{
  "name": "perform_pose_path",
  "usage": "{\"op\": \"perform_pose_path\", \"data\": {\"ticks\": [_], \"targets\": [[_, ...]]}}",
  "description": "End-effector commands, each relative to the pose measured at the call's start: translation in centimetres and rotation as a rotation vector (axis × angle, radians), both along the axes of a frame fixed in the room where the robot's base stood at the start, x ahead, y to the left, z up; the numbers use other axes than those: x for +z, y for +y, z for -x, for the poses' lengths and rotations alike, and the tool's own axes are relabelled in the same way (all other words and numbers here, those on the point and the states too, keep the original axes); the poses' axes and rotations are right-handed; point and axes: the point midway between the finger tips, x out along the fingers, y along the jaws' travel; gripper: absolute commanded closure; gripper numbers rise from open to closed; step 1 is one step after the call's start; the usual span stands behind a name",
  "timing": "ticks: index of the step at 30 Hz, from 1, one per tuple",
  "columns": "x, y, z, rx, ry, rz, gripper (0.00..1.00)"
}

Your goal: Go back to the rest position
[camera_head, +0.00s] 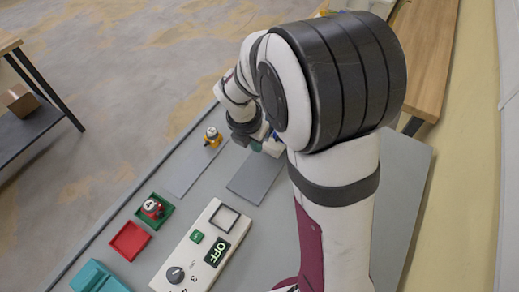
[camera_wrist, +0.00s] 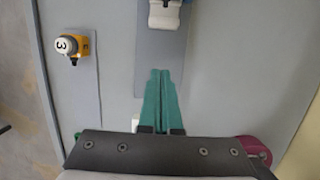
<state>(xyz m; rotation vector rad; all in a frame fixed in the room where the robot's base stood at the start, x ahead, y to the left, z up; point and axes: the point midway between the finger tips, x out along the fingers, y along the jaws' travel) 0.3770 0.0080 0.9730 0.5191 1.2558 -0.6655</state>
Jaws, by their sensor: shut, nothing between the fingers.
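My gripper (camera_wrist: 160,74) shows in the wrist view with its two green fingers together and nothing between them. It is over the grey table, with its tips just short of a white and blue piece (camera_wrist: 165,14) on a darker grey pad (camera_wrist: 202,12). In the head view my gripper is mostly hidden behind my own arm, above the table near that pad. The white and blue piece is partly cut off by the top edge of the wrist view.
A yellow piece with a white top marked 3 (camera_head: 212,137) stands on another grey pad (camera_head: 186,175). A red piece (camera_head: 152,207) sits in a green tray (camera_head: 165,221). An empty red tray (camera_head: 130,240), a teal box (camera_head: 97,277) and a white panel reading OFF (camera_head: 203,246) lie nearer.

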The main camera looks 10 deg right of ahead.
Motion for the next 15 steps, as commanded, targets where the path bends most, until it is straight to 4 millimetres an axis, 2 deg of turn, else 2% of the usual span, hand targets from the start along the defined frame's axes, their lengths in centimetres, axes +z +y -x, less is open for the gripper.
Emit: {"op": "perform_pose_path", "data": {"ticks": [5, 8, 11, 15], "targets": [[0.8, 0.1, 0.2, 0.0, 0.001, -0.001, 1.0], [1.7, -0.2, 1.2, -0.131, -0.012, -0.026, 1.0], [4.7, -0.9, 5.4, -0.627, -0.052, -0.123, 1.0], [8.1, -0.6, 14.4, -1.604, -0.074, -0.274, 1.0]]}}
